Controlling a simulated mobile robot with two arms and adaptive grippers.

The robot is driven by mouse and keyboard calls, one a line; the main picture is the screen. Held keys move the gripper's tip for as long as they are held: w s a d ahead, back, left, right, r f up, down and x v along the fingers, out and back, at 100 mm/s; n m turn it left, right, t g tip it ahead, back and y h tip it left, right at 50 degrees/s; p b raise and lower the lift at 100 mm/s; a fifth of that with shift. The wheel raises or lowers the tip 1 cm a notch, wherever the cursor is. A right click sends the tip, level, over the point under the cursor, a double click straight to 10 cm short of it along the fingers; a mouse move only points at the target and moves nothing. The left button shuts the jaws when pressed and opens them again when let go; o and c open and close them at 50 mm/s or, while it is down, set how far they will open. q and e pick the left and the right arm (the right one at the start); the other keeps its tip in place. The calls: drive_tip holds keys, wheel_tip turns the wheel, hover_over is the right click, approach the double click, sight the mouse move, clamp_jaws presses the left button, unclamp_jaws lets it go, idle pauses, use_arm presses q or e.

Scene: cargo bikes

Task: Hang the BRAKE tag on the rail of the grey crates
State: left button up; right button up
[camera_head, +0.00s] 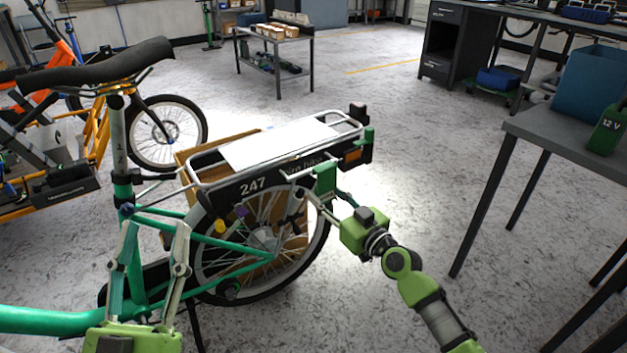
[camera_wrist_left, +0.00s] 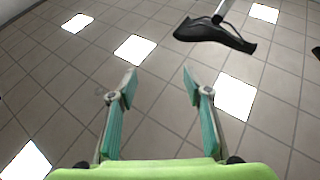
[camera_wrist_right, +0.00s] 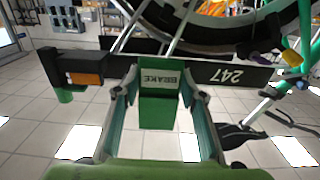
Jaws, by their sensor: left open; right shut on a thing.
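The green BRAKE tag (camera_wrist_right: 158,103) is between the fingers of my right gripper (camera_wrist_right: 158,78), its lettering upside down in the right wrist view. In the head view the tag (camera_head: 325,179) is beside the rear end of the bike's black side plate marked 247, with my right gripper (camera_head: 318,194) shut on it. I cannot tell whether the tag touches the bike. My left gripper (camera_head: 155,228) is open and empty near the bike's frame below the saddle; its spread fingers also show in the left wrist view (camera_wrist_left: 158,80). I can make out no grey crates or their rail.
A dark table (camera_head: 560,140) at the right bears a blue bin (camera_head: 590,85) and a green 12 V item (camera_head: 608,130). Open floor lies between.

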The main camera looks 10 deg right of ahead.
sight(326, 195)
use_arm(q)
drive_tip(key=shift+w+f+g, duration=0.35)
drive_tip(key=shift+f+g, duration=0.05)
drive_tip(key=shift+f, duration=0.35)
use_arm(e)
drive_tip(key=shift+v, duration=1.55)
